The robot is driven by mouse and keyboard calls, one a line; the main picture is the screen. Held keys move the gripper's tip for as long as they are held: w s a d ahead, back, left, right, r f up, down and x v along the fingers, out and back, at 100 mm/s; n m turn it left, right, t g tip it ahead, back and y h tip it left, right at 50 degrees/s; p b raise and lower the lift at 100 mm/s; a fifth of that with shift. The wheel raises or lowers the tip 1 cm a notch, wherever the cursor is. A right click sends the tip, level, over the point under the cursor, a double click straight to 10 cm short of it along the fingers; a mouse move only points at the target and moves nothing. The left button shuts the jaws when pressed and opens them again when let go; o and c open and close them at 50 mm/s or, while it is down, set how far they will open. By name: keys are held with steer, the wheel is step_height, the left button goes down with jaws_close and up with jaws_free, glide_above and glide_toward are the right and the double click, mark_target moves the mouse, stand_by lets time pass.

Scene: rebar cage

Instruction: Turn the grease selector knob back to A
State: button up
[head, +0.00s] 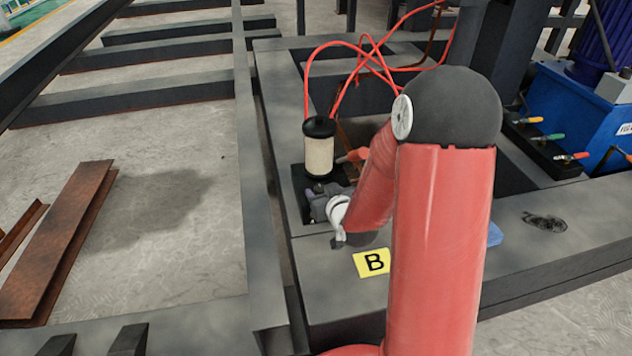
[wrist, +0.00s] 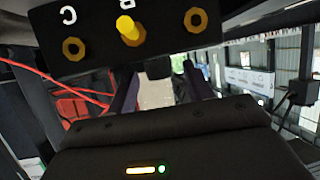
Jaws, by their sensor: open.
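In the wrist view, a black block (wrist: 95,42) carries a bright yellow part (wrist: 127,28) between two brass rings. White letters C and a cut-off B stand along its upper edge. B is beside the yellow part, C is by the left ring, and no A shows. I cannot tell if the yellow part is the selector knob.
Red hoses (head: 345,45) loop above the reservoir. A blue unit (head: 580,105) with coloured levers stands at right.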

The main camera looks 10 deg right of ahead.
steer(key=shift+w+f, duration=0.15)
steer(key=shift+w, duration=0.2)
steer(key=c, duration=1)
steer(key=shift+o, duration=0.2)
